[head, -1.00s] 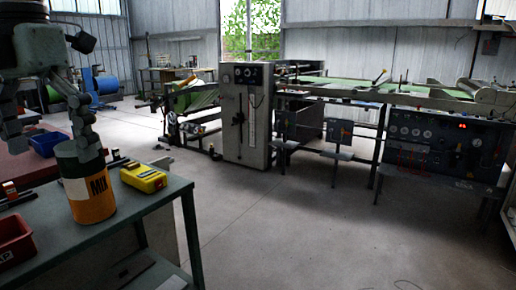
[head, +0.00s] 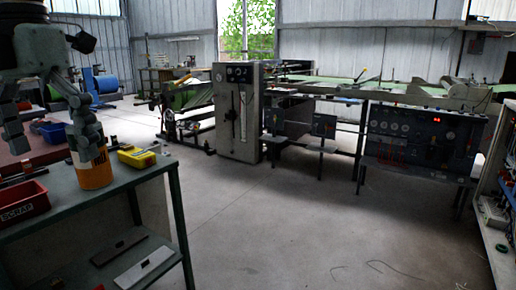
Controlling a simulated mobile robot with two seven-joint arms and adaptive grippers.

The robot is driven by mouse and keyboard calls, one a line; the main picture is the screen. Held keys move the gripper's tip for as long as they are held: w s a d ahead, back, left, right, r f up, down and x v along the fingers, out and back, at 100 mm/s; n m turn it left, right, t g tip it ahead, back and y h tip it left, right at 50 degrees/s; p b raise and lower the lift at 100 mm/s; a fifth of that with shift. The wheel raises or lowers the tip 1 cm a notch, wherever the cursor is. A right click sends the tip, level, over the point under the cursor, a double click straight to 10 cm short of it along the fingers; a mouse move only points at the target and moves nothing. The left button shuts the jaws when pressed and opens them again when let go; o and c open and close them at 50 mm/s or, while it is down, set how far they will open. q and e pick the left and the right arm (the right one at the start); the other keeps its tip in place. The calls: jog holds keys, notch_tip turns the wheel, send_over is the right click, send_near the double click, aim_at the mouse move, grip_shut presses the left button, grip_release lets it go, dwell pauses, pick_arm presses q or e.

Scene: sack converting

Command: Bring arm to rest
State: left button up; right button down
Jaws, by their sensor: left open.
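My left gripper (head: 57,148) hangs down at the upper left of the head view. Its fingers are spread wide apart and hold nothing. The right-hand finger overlaps the dark top of an orange can (head: 96,177) with a pale band. I cannot tell whether the finger touches the can. The can stands upright on the green-grey bench (head: 62,222). My right gripper is not in view.
A yellow device (head: 136,157) lies behind the can, and a red scrap bin (head: 20,203) sits at the bench's left. Large converting machinery (head: 238,113) stands across the back. An open cabinet (head: 496,205) is at the right edge.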

pick_arm(q)
jog(key=w+d+f+n+t+h, duration=0.25)
jog(key=w+f+t+h, duration=0.2)
jog(key=w+h, duration=0.45)
jog(key=w+a+f+n+t+h, duration=0.2)
jog(key=w+a+f+n+t, duration=0.4)
jog(key=w+a+n+t, duration=0.15)
jog(key=a+f+n+t+y, duration=0.2)
jog(key=a+f+n+y, duration=0.5)
jog(key=f, duration=0.4)
jog(key=a+f+n+t+y, duration=0.2)
jog(key=a+f+n+y, duration=0.25)
jog(key=f+n, duration=0.5)
jog(key=s+d+f+n+g+y, duration=0.25)
jog(key=s+f, duration=0.35)
jog(key=f, duration=0.5)
jog(key=s+d+f+n+g+y, duration=0.15)
jog(key=s+f+n+g, duration=0.3)
jog(key=f, duration=0.75)
jog(key=s+d+f+n+g+h, duration=0.2)
jog(key=s+d+f+g, duration=0.3)
jog(key=s+d+f, duration=0.7)
jog(key=s+d+h, duration=0.1)
jog(key=s+d, duration=0.2)
jog(key=shift+d+f+g, duration=0.2)
jog(key=shift+g, duration=0.1)
